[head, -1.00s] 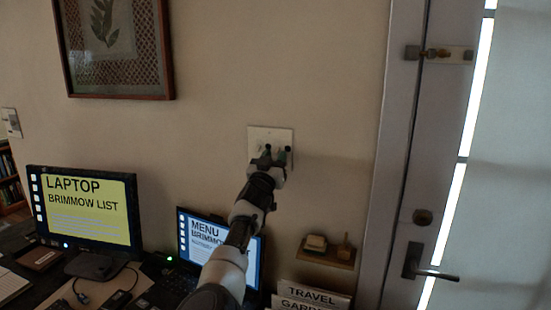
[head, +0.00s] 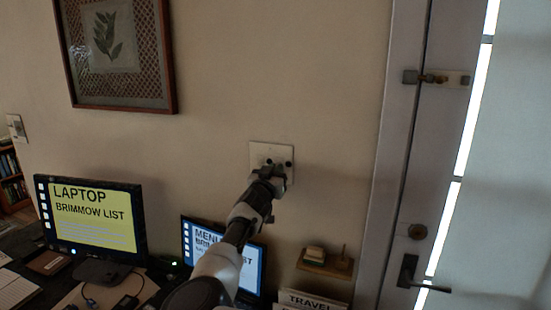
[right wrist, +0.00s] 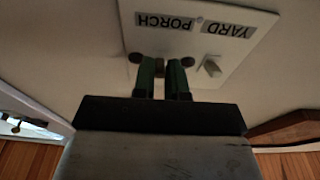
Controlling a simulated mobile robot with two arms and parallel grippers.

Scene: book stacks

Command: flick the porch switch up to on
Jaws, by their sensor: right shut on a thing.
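The switch plate (head: 262,149) is a pale square on the wall in the head view. It also fills the top of the right wrist view (right wrist: 240,40), where its labels read YARD and PORCH upside down. My right gripper (head: 278,164) is at the lower right part of the plate. In the right wrist view its green fingers (right wrist: 161,70) are shut on the small tan porch switch (right wrist: 160,68), below the PORCH label. The fingers mostly hide this switch, so its up or down position cannot be told. The yard switch (right wrist: 212,67) stands free beside them. My left gripper is not in view.
A small shelf (head: 325,264) hangs to the lower right. A door (head: 490,150) is at the right. A framed picture (head: 118,50) and another wall switch (head: 15,127) are at the left.

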